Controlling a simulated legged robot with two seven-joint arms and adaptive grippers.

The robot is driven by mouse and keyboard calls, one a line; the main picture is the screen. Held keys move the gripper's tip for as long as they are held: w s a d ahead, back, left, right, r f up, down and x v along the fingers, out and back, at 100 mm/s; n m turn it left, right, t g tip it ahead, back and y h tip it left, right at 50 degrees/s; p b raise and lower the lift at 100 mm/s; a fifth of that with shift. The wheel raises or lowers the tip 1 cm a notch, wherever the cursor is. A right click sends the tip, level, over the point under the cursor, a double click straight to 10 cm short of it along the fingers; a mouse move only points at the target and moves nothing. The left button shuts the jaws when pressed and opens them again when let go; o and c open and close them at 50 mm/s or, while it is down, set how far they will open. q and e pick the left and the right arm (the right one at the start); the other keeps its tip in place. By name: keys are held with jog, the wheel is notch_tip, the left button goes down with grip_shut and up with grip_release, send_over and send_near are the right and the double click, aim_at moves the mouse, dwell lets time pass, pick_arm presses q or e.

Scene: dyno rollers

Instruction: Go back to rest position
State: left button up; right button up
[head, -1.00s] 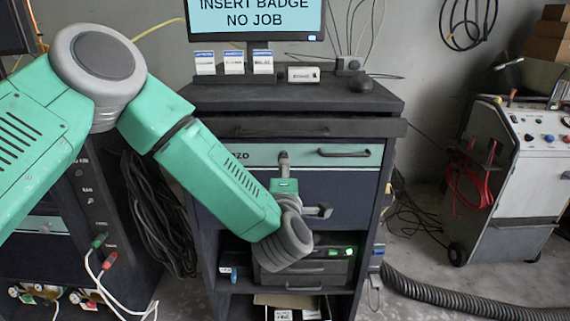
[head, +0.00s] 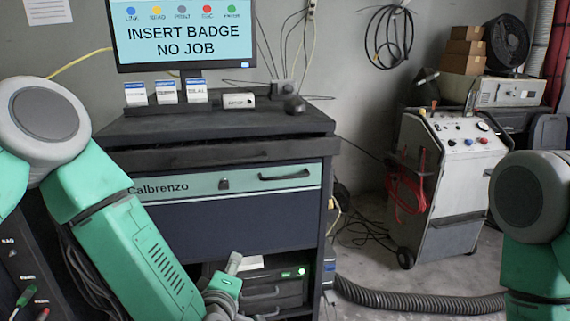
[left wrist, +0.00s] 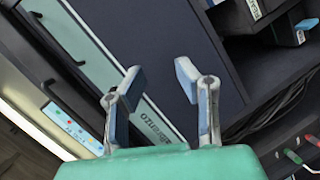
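My left arm comes in from the left in the head view, in front of the dark cabinet (head: 240,224). Its gripper (head: 235,263) is low in the picture, mostly hidden, with one pale finger showing before the lower shelf. In the left wrist view the left gripper (left wrist: 160,76) is open, its two fingers well apart with nothing between them. The cabinet's dark front and its pale green drawer strip (left wrist: 82,40) lie beyond the fingers. My right arm stands at the right edge of the head view; its gripper is out of the picture.
A monitor (head: 188,38) reading "INSERT BADGE NO JOB" stands on the cabinet top. A grey wheeled machine (head: 450,175) with a red cable stands at the right. A corrugated hose (head: 420,300) lies on the floor between cabinet and right arm.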

pick_arm(q)
jog(key=s+a+f+m+g+h, duration=0.2)
jog(key=s+f+m+g, duration=0.35)
jog(key=s+f, duration=0.45)
jog(key=s+a+f+m+g, duration=0.3)
jog(key=s, duration=0.4)
jog(key=s+a+f+m+g, duration=0.3)
jog(key=s+a+f, duration=0.1)
jog(key=s, duration=0.4)
jog(key=s+a+f+m+g+y, duration=0.1)
jog(key=s+a+f+m+g, duration=0.2)
jog(key=s, duration=0.4)
jog(key=shift+s+a+f, duration=0.25)
jog(key=shift+a+f, duration=0.2)
jog(key=shift+a, duration=0.15)
jog(key=shift+o, duration=0.2)
jog(key=shift+w+m, duration=0.15)
jog(key=shift+m, duration=0.1)
